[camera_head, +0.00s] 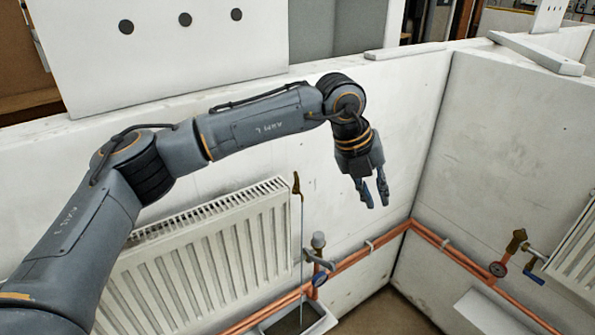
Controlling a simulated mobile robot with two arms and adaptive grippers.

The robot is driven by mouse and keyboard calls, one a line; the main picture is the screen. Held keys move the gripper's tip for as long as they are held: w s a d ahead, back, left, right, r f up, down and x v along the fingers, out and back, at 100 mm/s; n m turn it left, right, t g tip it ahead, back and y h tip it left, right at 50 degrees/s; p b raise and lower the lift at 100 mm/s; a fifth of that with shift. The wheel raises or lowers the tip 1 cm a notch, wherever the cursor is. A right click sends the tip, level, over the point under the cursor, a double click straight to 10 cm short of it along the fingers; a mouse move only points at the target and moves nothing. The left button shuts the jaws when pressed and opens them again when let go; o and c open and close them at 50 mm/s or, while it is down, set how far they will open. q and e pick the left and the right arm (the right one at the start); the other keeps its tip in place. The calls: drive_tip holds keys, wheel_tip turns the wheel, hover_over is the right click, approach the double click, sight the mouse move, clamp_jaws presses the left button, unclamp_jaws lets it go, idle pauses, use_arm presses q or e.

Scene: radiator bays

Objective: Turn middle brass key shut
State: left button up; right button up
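A brass key (296,183) sits at the top right end of the white radiator (206,268) in the middle bay. A thin pale vertical line (302,240) runs down from it toward a grey tray (318,325); I cannot tell whether it is water or a tube. My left gripper (375,192) hangs in front of the wall, to the right of the key and clear of it. Its two fingers point down with a gap between them and nothing in it. My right gripper is out of view.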

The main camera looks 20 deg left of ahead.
use_arm(q)
drive_tip(key=w+a+r+n+t+y, duration=0.1)
drive_tip(key=w+a+r+n+y, duration=0.2)
drive_tip(key=a, duration=0.5)
drive_tip(key=n+y, duration=0.1)
drive_tip(key=y, duration=0.3)
approach(296, 174)
drive_tip(key=shift+h, duration=0.3)
drive_tip(key=p+x, duration=0.2)
drive_tip(key=x, duration=0.1)
drive_tip(key=p+x, duration=0.3)
drive_tip(key=x, duration=0.1)
drive_tip(key=shift+a+p, duration=0.25)
drive_tip(key=shift+p, duration=0.05)
drive_tip(key=shift+x, duration=0.8)
clamp_jaws()
